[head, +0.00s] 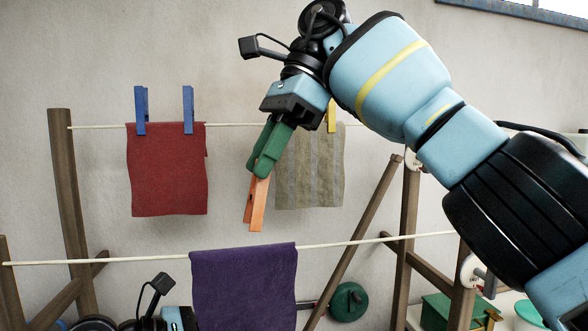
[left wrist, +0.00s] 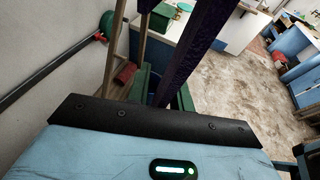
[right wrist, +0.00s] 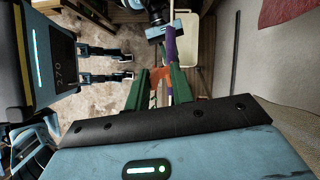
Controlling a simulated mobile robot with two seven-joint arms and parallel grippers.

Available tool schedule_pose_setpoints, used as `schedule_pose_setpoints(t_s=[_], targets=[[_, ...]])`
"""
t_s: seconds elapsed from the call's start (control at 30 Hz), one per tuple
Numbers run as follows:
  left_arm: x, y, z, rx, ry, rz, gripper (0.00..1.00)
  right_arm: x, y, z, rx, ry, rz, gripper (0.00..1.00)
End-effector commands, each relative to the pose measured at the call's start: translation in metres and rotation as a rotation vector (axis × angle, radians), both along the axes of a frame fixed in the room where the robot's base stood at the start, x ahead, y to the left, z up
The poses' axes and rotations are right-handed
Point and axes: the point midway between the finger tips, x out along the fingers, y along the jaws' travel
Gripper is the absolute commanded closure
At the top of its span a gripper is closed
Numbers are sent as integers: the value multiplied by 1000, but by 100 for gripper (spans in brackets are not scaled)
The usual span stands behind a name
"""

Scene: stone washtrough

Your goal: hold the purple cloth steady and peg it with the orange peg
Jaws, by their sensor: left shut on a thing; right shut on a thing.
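The purple cloth (head: 244,285) hangs over the near line (head: 350,244); its lower part is cut off. In the left wrist view the cloth (left wrist: 190,55) shows edge-on between the green fingers. My left gripper (left wrist: 162,95) is shut on it; in the head view only parts of that wrist show at the bottom left of the cloth. My right gripper (head: 265,160) is shut on the orange peg (head: 256,208), pointing down above the cloth's upper right part, apart from it. The peg (right wrist: 158,82) also shows between the fingers in the right wrist view.
Behind, a red cloth (head: 168,175) with blue pegs (head: 188,110) and a striped cloth (head: 315,170) with a yellow peg (head: 331,117) hang on the far line. Wooden posts (head: 70,190) stand left and right. A green round thing (head: 349,301) is low behind the cloth.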

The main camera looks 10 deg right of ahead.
Motion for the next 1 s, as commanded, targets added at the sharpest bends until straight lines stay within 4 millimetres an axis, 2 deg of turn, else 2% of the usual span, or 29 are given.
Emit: schedule_pose_setpoints(t_s=[0.33, 1.0], targets=[[1, 1, 0, 0, 1, 3, 91, 5, 18, 4, 23, 6, -39, 95], [1, 1, 0, 1, 1, 3, 91, 7, 35, 7, 47, 9, -81, 95]])
